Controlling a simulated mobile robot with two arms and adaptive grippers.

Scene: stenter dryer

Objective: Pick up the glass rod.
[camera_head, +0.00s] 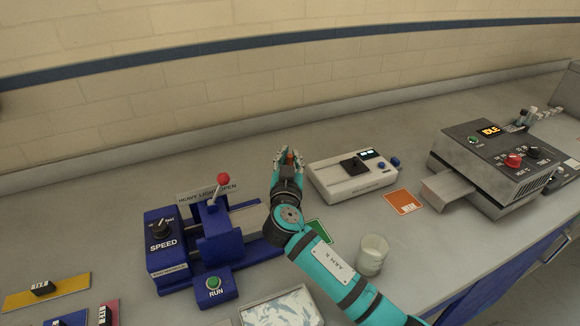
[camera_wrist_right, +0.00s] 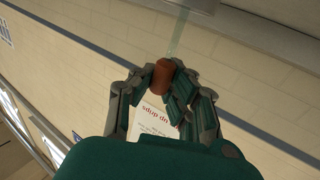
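My right gripper (camera_head: 289,158) is raised over the bench, between the blue machine and the white instrument. Its fingers are closed around a reddish-brown cylindrical grip, which also shows between the fingertips (camera_wrist_right: 160,75) in the right wrist view. A thin, pale green, see-through glass rod (camera_wrist_right: 179,38) runs out from this grip, away from the fingers. In the head view only the brown end shows clearly; the glass part cannot be made out there. My left gripper is in neither view.
A clear glass beaker (camera_head: 373,254) stands right of my right arm. The blue machine (camera_head: 168,258) with a red-knobbed lever stands left, the white instrument (camera_head: 352,178) behind right, and a grey dryer (camera_head: 490,165) far right. An orange card (camera_head: 403,201) lies flat between. Bare bench lies at the left rear.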

